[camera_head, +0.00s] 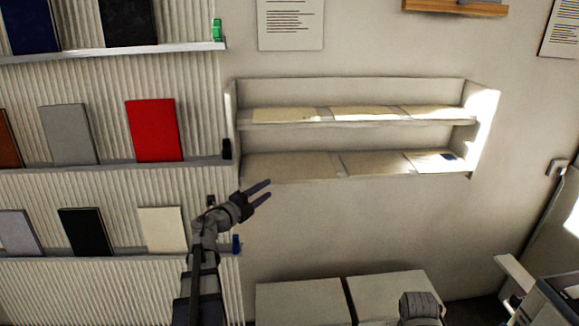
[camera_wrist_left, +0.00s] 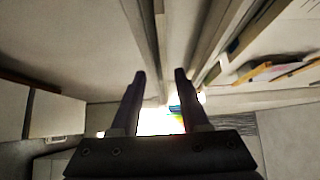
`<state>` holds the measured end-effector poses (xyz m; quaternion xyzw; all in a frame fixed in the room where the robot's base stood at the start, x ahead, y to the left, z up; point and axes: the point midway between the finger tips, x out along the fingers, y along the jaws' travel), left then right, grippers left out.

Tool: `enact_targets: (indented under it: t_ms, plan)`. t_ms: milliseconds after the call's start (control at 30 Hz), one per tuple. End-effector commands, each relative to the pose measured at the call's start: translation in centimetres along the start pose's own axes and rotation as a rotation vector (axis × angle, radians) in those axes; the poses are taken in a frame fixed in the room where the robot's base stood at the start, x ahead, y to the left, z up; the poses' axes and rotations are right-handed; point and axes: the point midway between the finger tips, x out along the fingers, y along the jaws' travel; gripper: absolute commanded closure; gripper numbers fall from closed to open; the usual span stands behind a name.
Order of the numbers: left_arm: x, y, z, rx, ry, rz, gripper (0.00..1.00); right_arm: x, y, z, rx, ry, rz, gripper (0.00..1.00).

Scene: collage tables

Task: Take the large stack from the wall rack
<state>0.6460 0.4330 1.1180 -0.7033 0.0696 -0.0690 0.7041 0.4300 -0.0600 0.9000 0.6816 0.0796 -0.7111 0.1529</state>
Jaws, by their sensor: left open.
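The white wall rack (camera_head: 350,85) hangs on the wall with two shelves. Thinner-looking ones lie on the upper shelf, such as the left one (camera_head: 283,114). The lower left one looks widest; heights are hard to judge. My left gripper (camera_head: 270,188) is open and empty, just below the rack's lower left part in the picture. In the left wrist view its fingers (camera_wrist_left: 160,74) are apart with nothing held between them.
Ribbed panel shelves (camera_head: 110,165) with a red book (camera_head: 154,130) and other books stand left of the rack. White cabinets (camera_head: 303,300) stand below. A printer-like machine (camera_head: 560,295) is at lower right. The wall between rack and cabinets is clear.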

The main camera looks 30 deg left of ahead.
Motion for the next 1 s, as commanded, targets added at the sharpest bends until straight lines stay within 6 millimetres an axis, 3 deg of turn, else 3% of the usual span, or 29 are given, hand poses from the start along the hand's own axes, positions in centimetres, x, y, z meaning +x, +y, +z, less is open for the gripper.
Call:
enact_targets:
  t_ms: [67, 333, 633, 900, 1000]
  plan:
    - [1.0, 0.0, 0.1, 0.000, 0.002, 0.000, 0.55, 0.0, 0.0, 0.0, 0.000, 0.000, 0.000, 0.50]
    - [2.0, -0.2, 0.2, -0.001, 0.000, -0.001, 0.55, -0.2, 0.0, 0.0, 0.000, 0.000, 0.000, 0.50]
    - [6.0, -0.6, 0.5, -0.001, 0.001, -0.001, 0.55, -0.6, 0.1, 0.0, 0.000, 0.000, 0.000, 0.50]
    - [6.3, -0.6, 0.4, -0.001, -0.001, -0.001, 0.55, -0.6, 0.1, 0.0, 0.000, 0.000, 0.000, 0.50]
    - [6.3, -0.6, 0.4, -0.001, -0.001, -0.001, 0.66, -0.6, 0.1, 0.0, 0.000, 0.000, 0.000, 0.50]
